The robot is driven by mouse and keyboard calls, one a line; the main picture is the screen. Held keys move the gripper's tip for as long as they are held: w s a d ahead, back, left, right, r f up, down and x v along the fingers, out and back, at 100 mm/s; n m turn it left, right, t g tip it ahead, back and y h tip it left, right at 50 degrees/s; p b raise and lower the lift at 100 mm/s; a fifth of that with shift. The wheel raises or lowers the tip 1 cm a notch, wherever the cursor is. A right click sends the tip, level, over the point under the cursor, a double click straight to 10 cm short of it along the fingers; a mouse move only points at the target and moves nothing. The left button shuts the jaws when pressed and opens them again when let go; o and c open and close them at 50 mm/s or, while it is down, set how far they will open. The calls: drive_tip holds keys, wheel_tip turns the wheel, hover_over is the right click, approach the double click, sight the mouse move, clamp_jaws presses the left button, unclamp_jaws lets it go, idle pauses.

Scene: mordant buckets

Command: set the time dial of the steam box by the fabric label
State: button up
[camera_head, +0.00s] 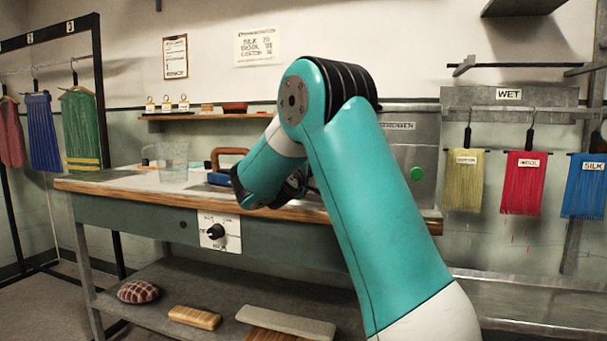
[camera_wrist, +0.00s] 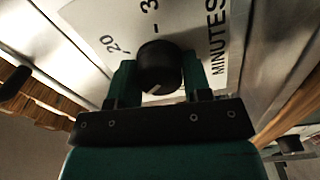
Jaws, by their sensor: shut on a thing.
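The black time dial (camera_wrist: 160,66) sits on a white plate (camera_wrist: 215,50) marked 20, a partly cut-off 3-number and MINUTES. My gripper (camera_wrist: 159,84) has one finger on each side of the dial and is shut on it. A pale mark shows on the dial's lower part, away from the visible 20. In the head view my arm hides the dial and fingers. A grey metal box (camera_head: 412,145), likely the steam box, stands behind my arm. Labelled fabrics hang at the right: yellow (camera_head: 464,185) with an unclear label, red (camera_head: 522,190) reading WOOL, blue (camera_head: 584,190) reading SILK.
The bench (camera_head: 120,187) has another black knob (camera_head: 217,231) on its front. A clear container (camera_head: 172,158) and a blue item with a brown handle (camera_head: 222,165) stand on top. The lower shelf (camera_head: 200,285) holds a cushion (camera_head: 138,291) and a wooden block (camera_head: 194,317).

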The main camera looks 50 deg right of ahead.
drive_tip(key=shift+r, duration=0.1)
drive_tip(key=o, duration=0.9)
drive_tip(key=shift+d, duration=0.1)
drive_tip(key=b+v, duration=1.1)
drive_tip(key=v, duration=0.6)
drive_tip(key=shift+a, duration=0.25)
drive_tip(key=shift+s, duration=0.15)
